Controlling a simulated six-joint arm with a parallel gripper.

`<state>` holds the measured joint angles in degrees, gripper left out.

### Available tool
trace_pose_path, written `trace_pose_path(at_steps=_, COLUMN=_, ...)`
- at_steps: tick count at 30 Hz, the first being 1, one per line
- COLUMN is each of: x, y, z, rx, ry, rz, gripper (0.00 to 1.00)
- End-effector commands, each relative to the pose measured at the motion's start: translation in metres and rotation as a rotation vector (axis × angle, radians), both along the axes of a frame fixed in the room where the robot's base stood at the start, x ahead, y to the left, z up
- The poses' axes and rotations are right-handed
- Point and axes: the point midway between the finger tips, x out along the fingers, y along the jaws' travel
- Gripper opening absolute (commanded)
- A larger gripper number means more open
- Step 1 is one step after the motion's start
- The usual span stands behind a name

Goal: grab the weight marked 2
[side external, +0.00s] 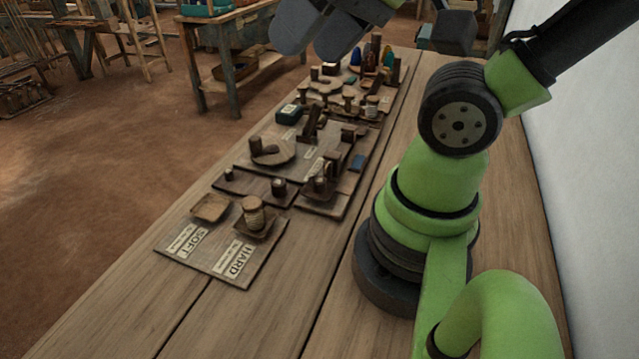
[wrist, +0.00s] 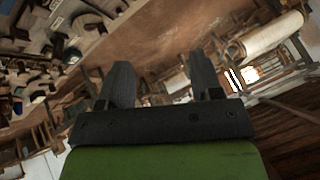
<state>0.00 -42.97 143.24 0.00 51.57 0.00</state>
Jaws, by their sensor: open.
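My gripper (wrist: 163,75) shows in the wrist view with its two dark fingers spread apart and nothing between them. In the side external view, dark parts of my gripper (side external: 330,28) hang at the top edge, above the far part of the bench and partly cut off by the frame. Several small weight-like pieces stand on the boards, among them a round piece (side external: 278,187) and a wooden cylinder (side external: 256,146). I cannot make out a mark 2 on any of them, so I cannot tell which is the weight.
A board labelled SOFT and HARD (side external: 212,262) lies nearest on the wooden bench (side external: 130,305), bearing a shallow dish (side external: 210,207) and a wound spool (side external: 253,214). Boards crowded with small parts continue behind it. The bench's near end is clear. A white wall (side external: 585,150) stands at right.

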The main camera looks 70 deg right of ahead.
Motion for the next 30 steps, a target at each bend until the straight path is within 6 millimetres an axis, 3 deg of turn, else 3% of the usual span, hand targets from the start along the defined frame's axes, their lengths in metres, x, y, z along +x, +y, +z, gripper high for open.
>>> trace_pose_path(at_steps=8, x=0.000, y=0.000, z=0.000, rx=0.000, ry=0.000, rz=0.000, gripper=0.60)
trace_pose_path(at_steps=12, x=0.000, y=0.000, z=0.000, rx=0.000, ry=0.000, rz=0.000, gripper=0.40)
trace_pose_path(at_steps=21, x=0.002, y=-0.002, z=-0.002, rx=-0.011, ry=0.010, rz=0.001, gripper=0.40)
trace_pose_path(at_steps=26, x=0.021, y=-0.017, z=-0.019, rx=-0.099, ry=0.092, rz=0.024, gripper=0.40)
trace_pose_path(at_steps=30, x=0.043, y=-0.044, z=-0.053, rx=-0.214, ry=0.225, rz=0.093, gripper=0.40)
